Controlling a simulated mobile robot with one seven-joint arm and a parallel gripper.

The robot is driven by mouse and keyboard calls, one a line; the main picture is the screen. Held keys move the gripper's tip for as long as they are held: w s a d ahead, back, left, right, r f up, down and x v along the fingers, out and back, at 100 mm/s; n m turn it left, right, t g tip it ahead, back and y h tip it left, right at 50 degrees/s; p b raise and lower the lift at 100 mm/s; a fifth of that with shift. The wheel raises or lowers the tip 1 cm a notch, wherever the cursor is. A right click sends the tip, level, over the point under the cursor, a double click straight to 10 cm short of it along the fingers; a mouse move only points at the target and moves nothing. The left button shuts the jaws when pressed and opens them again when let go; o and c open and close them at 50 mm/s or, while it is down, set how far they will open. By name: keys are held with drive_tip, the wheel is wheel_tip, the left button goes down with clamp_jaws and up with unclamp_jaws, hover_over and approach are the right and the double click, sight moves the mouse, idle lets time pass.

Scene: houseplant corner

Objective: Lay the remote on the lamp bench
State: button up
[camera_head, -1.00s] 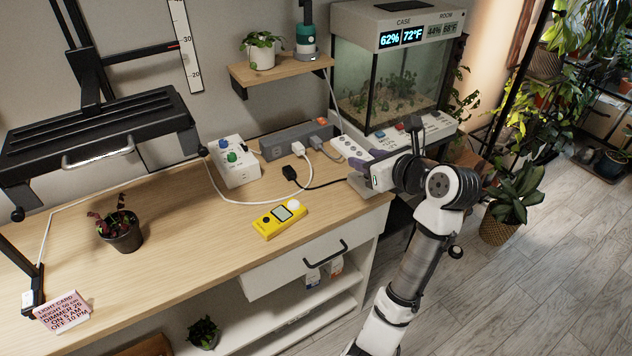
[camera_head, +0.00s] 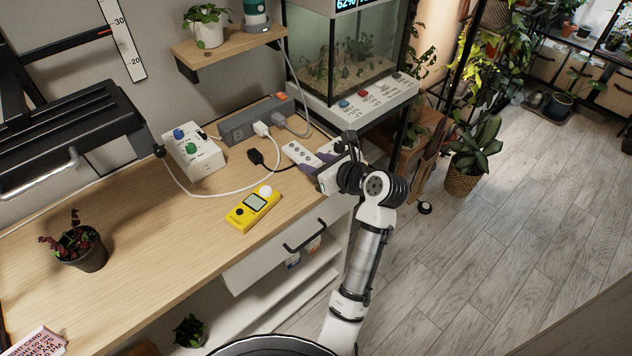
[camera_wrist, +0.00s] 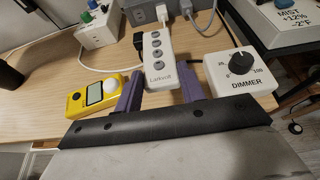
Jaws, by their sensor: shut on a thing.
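The remote (camera_head: 302,155) is white and slim with a row of grey round buttons. It also shows in the wrist view (camera_wrist: 158,73), between the purple fingers of my gripper (camera_wrist: 161,84). My gripper (camera_head: 326,158) is shut on the remote's near end, over the right end of the lamp bench (camera_head: 140,245). The bench has a pale wood top. The remote lies level, at or just above the wood; I cannot tell whether it touches. My wrist hides part of its near end in the head view.
A yellow meter (camera_head: 253,208) lies left of the remote. A black plug (camera_head: 256,157), a grey power strip (camera_head: 254,119) and a white knob box (camera_head: 195,157) are close by. A dimmer box (camera_wrist: 243,75) stands right of my fingers. The bench's middle is clear.

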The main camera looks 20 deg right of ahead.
drive_tip(key=shift+f, duration=3.6)
drive_tip(key=o, duration=1)
drive_tip(key=shift+f, duration=0.1)
drive_tip(key=b+v, duration=0.1)
drive_tip(key=v, duration=1.1)
